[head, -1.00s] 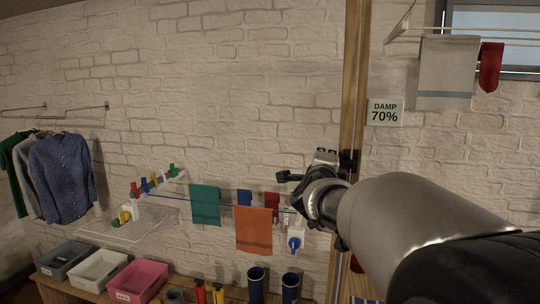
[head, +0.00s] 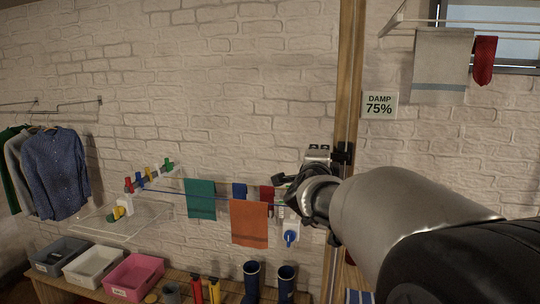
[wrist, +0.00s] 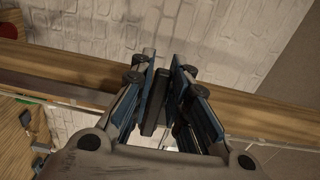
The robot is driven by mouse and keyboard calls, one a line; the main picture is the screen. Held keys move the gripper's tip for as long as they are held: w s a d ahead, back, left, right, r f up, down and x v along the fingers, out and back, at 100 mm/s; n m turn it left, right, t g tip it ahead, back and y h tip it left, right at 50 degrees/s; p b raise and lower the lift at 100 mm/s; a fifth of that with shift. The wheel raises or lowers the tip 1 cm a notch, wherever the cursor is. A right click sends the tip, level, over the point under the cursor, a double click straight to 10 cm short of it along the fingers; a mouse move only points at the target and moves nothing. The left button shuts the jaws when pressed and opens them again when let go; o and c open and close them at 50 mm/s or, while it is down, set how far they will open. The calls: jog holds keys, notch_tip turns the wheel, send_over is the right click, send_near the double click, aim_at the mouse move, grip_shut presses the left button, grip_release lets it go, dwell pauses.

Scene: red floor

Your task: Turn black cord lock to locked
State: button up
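A black fitting, seemingly the cord lock (head: 343,153), sits on the wooden post in the head view, just right of and behind my gripper (head: 290,182). In the wrist view my gripper (wrist: 168,78) points at the wooden post with its blue-lined fingers apart. A dark upright bar (wrist: 156,112) shows between the fingers, nearer the left one. It may be the cord lock's lever; I cannot tell whether either finger touches it. The lock's setting cannot be read, as my wrist hides part of that area.
The wooden post (head: 349,70) stands before the brick wall. A damp sign (head: 379,105) reads 75%. An orange towel (head: 249,222) and a green towel (head: 200,198) hang left of my wrist. A drying rack with a grey towel (head: 442,65) is at upper right.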

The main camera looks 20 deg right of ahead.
jog(key=o, duration=0.3)
jog(key=shift+o, duration=0.2)
jog(key=v, duration=1.2)
